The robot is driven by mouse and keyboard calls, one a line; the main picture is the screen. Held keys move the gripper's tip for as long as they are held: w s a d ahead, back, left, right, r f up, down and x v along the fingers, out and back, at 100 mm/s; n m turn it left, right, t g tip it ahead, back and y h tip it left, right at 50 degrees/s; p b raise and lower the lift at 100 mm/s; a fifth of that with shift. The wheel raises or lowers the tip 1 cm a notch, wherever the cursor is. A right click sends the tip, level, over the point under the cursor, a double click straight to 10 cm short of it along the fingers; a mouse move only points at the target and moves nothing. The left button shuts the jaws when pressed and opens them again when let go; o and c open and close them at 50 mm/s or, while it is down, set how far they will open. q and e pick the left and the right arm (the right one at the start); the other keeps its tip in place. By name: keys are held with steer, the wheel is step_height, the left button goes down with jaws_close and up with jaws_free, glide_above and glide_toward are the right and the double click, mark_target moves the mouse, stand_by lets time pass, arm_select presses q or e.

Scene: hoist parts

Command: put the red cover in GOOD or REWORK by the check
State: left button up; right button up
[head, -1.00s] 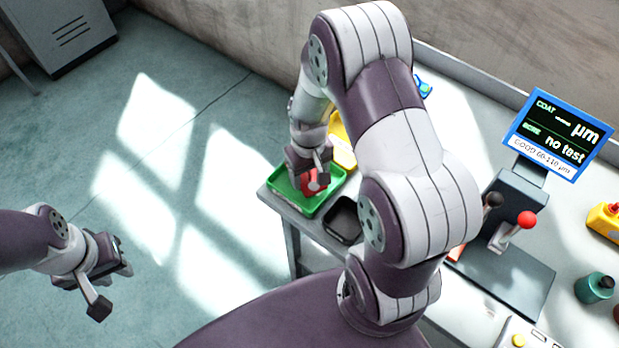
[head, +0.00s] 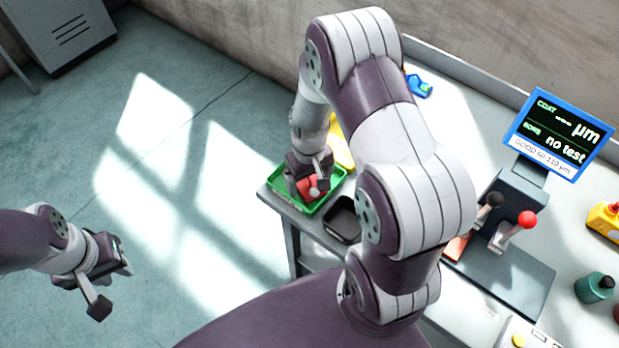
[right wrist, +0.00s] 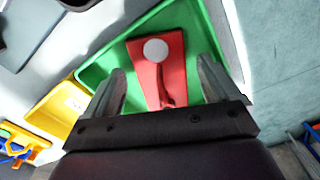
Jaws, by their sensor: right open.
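The red cover (right wrist: 172,75) lies in the green tray (right wrist: 99,72). It is a flat red piece with a round pale spot near one end. In the head view the cover (head: 306,187) is partly hidden by my right gripper (head: 317,178). My right gripper is open over the tray, and in the right wrist view its fingers (right wrist: 162,68) stand on either side of the cover, apart from it. The gauge screen (head: 558,135) reads COAT with dashes, "no test" and "GOOD 60-110 µm". My left gripper (head: 108,286) is open and empty, over the floor.
A yellow tray (right wrist: 50,115) adjoins the green one; a black tray (head: 343,220) stands beside it. The gauge stand (head: 515,275) has a red-knobbed lever (head: 526,220). A teal bottle (head: 594,288) and a yellow item (head: 606,221) are at right. My right arm hides the bench middle.

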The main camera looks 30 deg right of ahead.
step_height(320, 180, up, 11)
steer(key=s+a+r+t, duration=0.1)
steer(key=s+a+r, duration=0.1)
steer(key=s+a, duration=0.3)
steer(key=shift+s+a+r, duration=0.15)
steer(key=shift+s+r, duration=0.2)
steer(key=shift+s, duration=0.8)
